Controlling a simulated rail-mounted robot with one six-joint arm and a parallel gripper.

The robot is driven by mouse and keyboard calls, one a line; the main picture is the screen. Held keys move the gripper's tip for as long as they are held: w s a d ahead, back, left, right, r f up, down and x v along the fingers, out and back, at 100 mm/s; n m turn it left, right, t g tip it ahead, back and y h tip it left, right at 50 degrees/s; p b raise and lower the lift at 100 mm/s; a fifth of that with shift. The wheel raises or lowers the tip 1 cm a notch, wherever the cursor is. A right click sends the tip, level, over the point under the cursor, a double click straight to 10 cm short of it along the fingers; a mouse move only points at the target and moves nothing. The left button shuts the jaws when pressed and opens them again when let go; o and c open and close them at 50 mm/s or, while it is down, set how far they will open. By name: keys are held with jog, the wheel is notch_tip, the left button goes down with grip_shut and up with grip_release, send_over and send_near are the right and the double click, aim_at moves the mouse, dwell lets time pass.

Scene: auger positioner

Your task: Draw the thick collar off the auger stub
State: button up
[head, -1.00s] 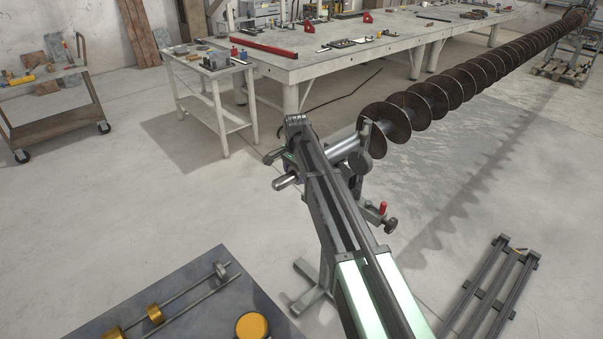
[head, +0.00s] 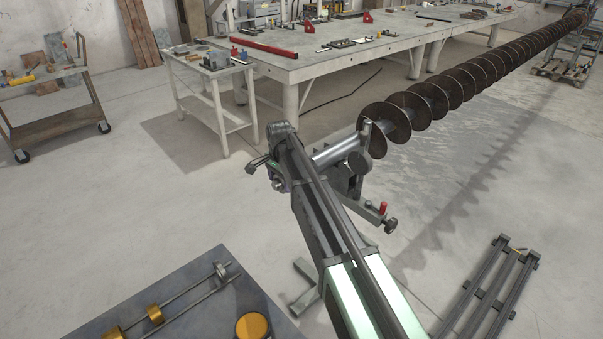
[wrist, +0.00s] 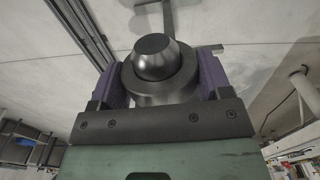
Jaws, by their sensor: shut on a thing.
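The auger (head: 440,97) runs from the back right toward the middle, ending in a smooth metal stub (head: 338,148). In the wrist view the thick dark collar (wrist: 162,93) sits between the two purple-padded fingers of my gripper (wrist: 162,85), which are shut on its sides. The stub's rounded dark end (wrist: 160,58) shows inside and above the collar's ring, so the collar appears to be around the stub's end. In the head view my gripper (head: 277,178) is at the stub's free end, and my arm hides the collar and part of the stub.
A support stand with a red-tipped handle (head: 383,208) is under the stub. A dark table (head: 190,270) with rods and brass rings is at lower left. A rail frame (head: 490,290) lies at lower right.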

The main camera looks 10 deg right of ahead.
jog(key=s+a, duration=0.3)
jog(key=a, duration=0.2)
jog(key=shift+s+a, duration=0.2)
jog(key=shift+a, duration=0.1)
dwell(0.4)
